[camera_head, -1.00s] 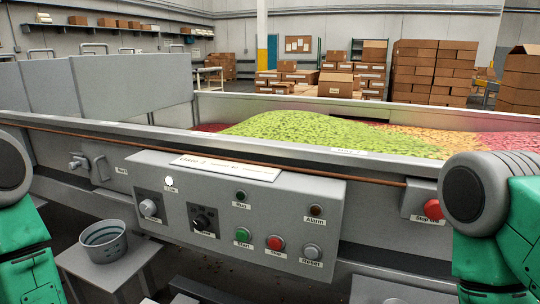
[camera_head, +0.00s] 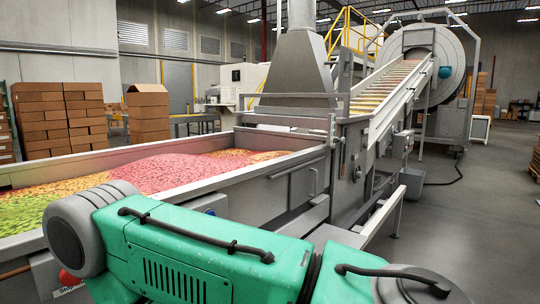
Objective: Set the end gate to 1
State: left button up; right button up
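The candy trough (camera_head: 250,172) runs away to the right, holding green, pink and orange candy. At its far right end is an upright metal end section (camera_head: 345,180) with a small lever or handle (camera_head: 341,152) and a dark round knob (camera_head: 357,173). This is likely the end gate, but no number or setting on it is legible. A bar handle (camera_head: 303,184) is on the trough's side panel just left of it. My green right arm crosses the bottom of the view in front of the trough. Neither gripper is in view.
An inclined conveyor (camera_head: 390,88) rises from the trough's end to a large round drum (camera_head: 425,55). A grey hood (camera_head: 298,65) stands behind the trough. A red stop button (camera_head: 68,278) is partly behind my arm. Open floor (camera_head: 460,215) lies at the right.

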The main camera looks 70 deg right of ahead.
aim_at(253, 140)
jog(key=z, duration=2.25)
jog(key=i+l+z, duration=0.6)
jog(key=i, duration=0.25)
jog(key=i+l+z, duration=0.35)
jog(key=i+z, duration=0.3)
jog(key=i, duration=0.3)
